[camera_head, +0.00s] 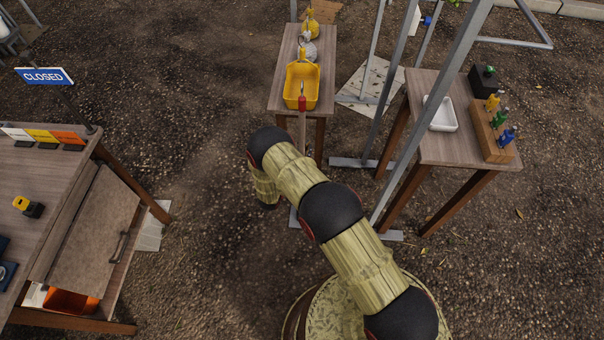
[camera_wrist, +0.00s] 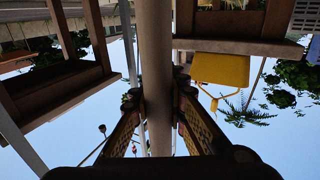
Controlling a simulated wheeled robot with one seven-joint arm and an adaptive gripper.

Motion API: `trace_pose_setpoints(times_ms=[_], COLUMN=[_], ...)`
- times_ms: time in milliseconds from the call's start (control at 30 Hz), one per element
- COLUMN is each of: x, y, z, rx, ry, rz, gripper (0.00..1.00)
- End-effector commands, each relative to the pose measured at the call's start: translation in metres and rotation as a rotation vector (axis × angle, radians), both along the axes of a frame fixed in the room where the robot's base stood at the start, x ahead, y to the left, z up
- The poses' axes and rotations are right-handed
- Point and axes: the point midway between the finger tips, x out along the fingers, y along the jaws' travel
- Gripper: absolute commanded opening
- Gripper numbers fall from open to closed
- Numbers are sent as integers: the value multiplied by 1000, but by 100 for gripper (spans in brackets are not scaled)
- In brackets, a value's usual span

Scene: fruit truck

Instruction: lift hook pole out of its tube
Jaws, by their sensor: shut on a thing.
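The hook pole (camera_wrist: 155,60) is a round brownish shaft running down the middle of the wrist view. My gripper (camera_wrist: 158,100) has a finger on each side of this shaft and is shut on it. In the head view the pole (camera_head: 302,128) shows as a short length of shaft with a red collar and a thin metal tip, in front of the yellow bin. Its lower part is hidden behind my arm, as is my gripper in that view. I cannot make out the tube, or whether the pole's lower end is inside it.
The yellow bin (camera_head: 312,72) stands on a narrow wooden table (camera_head: 284,65). Grey metal posts (camera_head: 405,150) stand close right of my arm. A right table (camera_head: 445,150) bears a white tray (camera_head: 440,128). A counter (camera_head: 60,170) is at left; open gravel lies between.

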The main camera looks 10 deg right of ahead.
Motion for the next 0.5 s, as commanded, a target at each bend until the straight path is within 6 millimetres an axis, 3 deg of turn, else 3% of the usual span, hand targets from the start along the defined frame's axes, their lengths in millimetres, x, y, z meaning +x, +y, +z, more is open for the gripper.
trace_pose_setpoints(times_ms=[500], x=[0], y=[0], z=[31], rx=[0], ry=[-1], rz=[0], gripper=[0])
